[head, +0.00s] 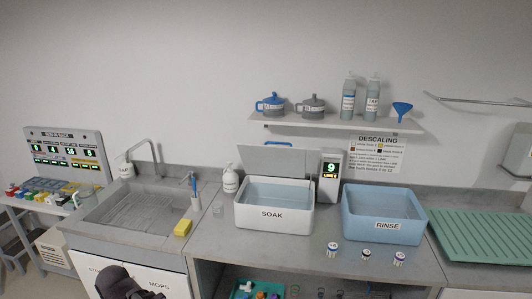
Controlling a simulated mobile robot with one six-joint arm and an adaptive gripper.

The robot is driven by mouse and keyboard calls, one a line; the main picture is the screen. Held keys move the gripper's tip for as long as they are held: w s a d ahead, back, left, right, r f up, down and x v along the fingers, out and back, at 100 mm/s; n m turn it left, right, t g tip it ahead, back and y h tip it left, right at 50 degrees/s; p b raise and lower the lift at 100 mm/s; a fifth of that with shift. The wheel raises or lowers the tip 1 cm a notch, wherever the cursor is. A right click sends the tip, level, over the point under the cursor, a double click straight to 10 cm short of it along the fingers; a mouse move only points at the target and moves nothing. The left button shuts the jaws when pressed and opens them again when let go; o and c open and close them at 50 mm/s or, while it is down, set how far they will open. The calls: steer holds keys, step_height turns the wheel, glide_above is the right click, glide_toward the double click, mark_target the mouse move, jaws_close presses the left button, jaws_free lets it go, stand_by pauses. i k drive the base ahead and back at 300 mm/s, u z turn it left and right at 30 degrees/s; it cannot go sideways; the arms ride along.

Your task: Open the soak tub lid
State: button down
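The soak tub (272,216) is a white tub marked SOAK on the counter, with bluish liquid visible inside. The tub's top is uncovered. My gripper (128,284) is a dark shape at the bottom left, in front of the sink cabinet, well apart from the tub and lid. Its fingers cannot be made out clearly, and nothing is visibly held.
A display unit (330,178) reading 9 stands right of the lid. The blue RINSE tub (384,222) and several small capped pots (332,249) are further right. A white bottle (230,180) stands left of the tub. A shelf (330,122) with jugs and bottles hangs above.

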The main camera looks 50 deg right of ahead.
mark_target(290, 162)
steer(key=u, duration=0.1)
steer(key=k, duration=1.15)
steer(key=z, duration=2.2)
steer(key=i, duration=0.6)
steer(key=u, duration=0.25)
